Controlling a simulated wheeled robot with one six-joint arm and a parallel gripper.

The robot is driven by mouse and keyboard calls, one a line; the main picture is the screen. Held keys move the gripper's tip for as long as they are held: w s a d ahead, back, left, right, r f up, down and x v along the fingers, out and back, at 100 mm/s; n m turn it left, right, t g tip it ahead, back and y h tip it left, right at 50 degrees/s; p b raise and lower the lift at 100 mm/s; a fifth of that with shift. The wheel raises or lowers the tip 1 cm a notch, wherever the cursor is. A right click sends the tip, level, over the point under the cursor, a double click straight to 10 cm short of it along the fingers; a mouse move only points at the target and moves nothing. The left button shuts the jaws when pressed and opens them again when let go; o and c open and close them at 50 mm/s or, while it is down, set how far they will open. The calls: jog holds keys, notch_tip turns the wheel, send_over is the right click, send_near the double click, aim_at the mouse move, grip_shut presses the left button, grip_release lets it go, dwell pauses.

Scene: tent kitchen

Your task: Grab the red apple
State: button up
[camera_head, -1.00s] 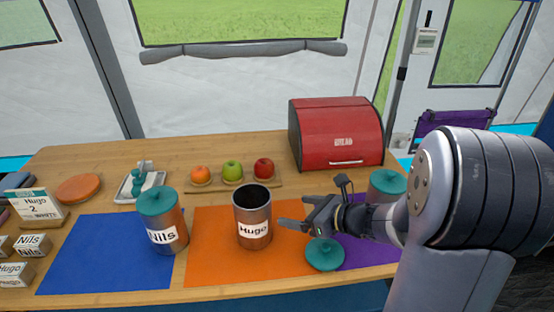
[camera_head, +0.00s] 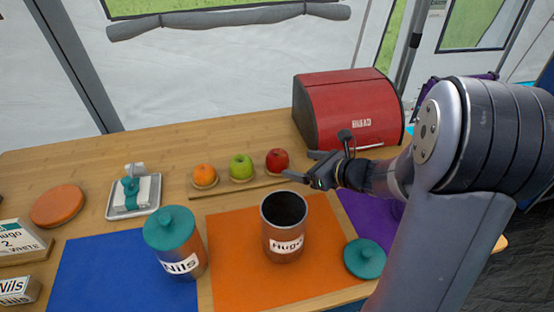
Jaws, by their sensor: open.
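The red apple (camera_head: 277,161) sits at the right end of a small wooden board (camera_head: 222,187) near the back of the table. A green apple (camera_head: 241,167) and an orange fruit (camera_head: 204,175) sit to its left on the same board. My gripper (camera_head: 299,166) is open and empty, pointing left, just right of and a little in front of the red apple. Whether the fingers touch the apple I cannot tell. The apple is mostly unhidden.
A red bread box (camera_head: 345,112) stands behind my gripper. An open canister labelled Hugo (camera_head: 284,226) stands on the orange mat (camera_head: 236,270), in front of the gripper. Its teal lid (camera_head: 365,258) lies to the right. A lidded Nils canister (camera_head: 174,243) stands left.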

aim_at(285, 161)
jog(key=shift+b+x, duration=0.6)
jog(key=shift+x, duration=2.95)
jog(key=shift+s+a+r, duration=0.1)
jog(key=shift+s, duration=0.05)
jog(key=shift+c, duration=0.4)
